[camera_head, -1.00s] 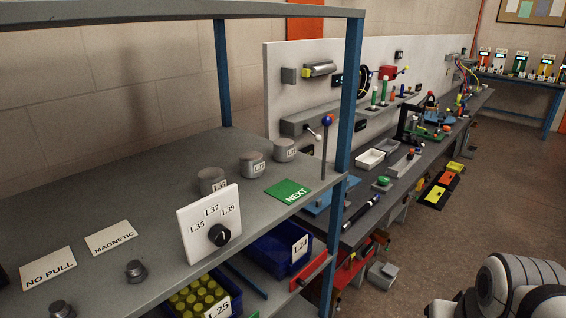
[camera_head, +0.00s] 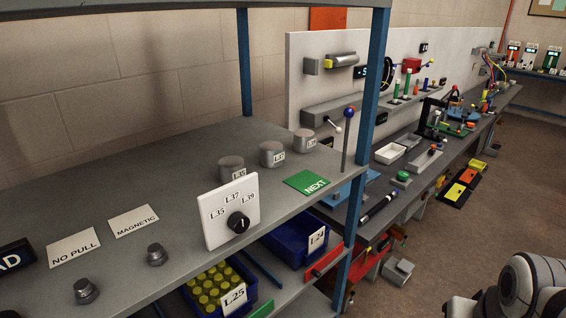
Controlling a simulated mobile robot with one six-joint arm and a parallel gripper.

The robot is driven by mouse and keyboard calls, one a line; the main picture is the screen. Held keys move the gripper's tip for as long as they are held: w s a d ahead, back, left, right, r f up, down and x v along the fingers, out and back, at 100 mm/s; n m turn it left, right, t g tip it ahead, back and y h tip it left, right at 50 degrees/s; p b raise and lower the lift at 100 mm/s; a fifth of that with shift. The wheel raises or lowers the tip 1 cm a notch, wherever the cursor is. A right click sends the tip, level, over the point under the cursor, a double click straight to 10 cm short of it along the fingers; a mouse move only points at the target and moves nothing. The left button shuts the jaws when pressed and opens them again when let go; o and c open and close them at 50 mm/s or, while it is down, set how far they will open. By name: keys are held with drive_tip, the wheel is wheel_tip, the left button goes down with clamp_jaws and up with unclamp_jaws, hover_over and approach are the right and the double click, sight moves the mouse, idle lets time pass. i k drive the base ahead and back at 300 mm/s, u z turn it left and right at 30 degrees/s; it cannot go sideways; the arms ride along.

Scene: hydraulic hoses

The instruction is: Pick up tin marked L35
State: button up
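Three round grey tins stand in a row on the upper shelf, behind a white dial plate. The nearest, leftmost tin (camera_head: 231,168) has a label that seems to read L35, partly cut off by the plate. The middle tin (camera_head: 272,153) seems to read L37. The far tin (camera_head: 305,140) has a label too small to read surely. The white plate (camera_head: 218,232) is marked L35, L37 and L39 around a black knob (camera_head: 238,222). A white and dark part of my arm shows at the lower right; my gripper is not in view.
The grey shelf (camera_head: 130,185) also carries a green NEXT card (camera_head: 307,183), NO PULL (camera_head: 74,247) and MAGNETIC (camera_head: 133,221) cards, and two dark knobs. Blue posts (camera_head: 370,120) hold it. Blue bins L24 (camera_head: 290,247) and L25 (camera_head: 212,303) sit below. Open floor lies at right.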

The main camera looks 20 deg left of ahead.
sight(232, 168)
drive_tip(key=u, duration=1.5)
drive_tip(key=k, duration=1.1)
drive_tip(key=z, duration=0.35)
drive_tip(key=i, duration=1.85)
drive_tip(key=u, duration=0.65)
